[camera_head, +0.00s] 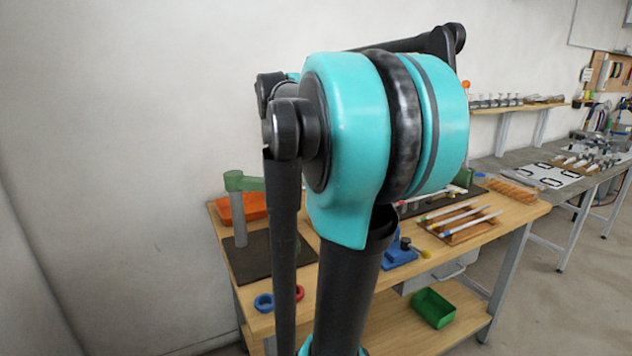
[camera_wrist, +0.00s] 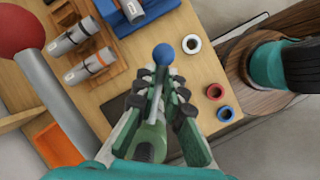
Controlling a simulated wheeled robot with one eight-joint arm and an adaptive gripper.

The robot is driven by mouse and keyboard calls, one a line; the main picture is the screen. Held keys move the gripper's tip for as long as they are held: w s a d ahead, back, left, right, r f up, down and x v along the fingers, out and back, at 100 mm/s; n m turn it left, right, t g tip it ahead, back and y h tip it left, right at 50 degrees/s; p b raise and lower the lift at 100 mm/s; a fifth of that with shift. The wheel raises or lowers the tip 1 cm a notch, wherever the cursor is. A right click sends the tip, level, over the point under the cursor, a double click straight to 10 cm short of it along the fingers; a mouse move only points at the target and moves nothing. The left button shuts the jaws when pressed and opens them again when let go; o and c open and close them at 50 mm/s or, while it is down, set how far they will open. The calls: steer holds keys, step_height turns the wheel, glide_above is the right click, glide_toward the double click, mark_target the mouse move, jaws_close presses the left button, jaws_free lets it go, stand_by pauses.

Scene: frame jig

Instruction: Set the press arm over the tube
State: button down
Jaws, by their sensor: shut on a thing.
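In the wrist view my gripper (camera_wrist: 160,88) is shut on the green press arm (camera_wrist: 150,143), which has a grey rod ending in a blue ball. In the head view the green press arm (camera_head: 250,183) sits on a grey post (camera_head: 240,230) at the bench's left and runs right behind my arm. A grey tube (camera_wrist: 131,9) with a label lies in a blue holder (camera_wrist: 155,12) beyond the blue ball, and the holder also shows in the head view (camera_head: 400,258). The press arm's ball does not cover this tube. My gripper is hidden in the head view.
Two more grey tubes (camera_wrist: 90,66) lie in wooden cradles at upper left. A red ball (camera_wrist: 20,32) on a thick grey rod stands close on the left. White, red and blue rings (camera_wrist: 214,91) lie on the right. An orange tray (camera_head: 240,208) is at the back left.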

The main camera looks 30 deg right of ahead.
steer(key=shift+s+a, duration=0.1)
steer(key=shift+s, duration=0.1)
steer(key=c, duration=1.6)
jaws_free()
steer(key=v, duration=1.2)
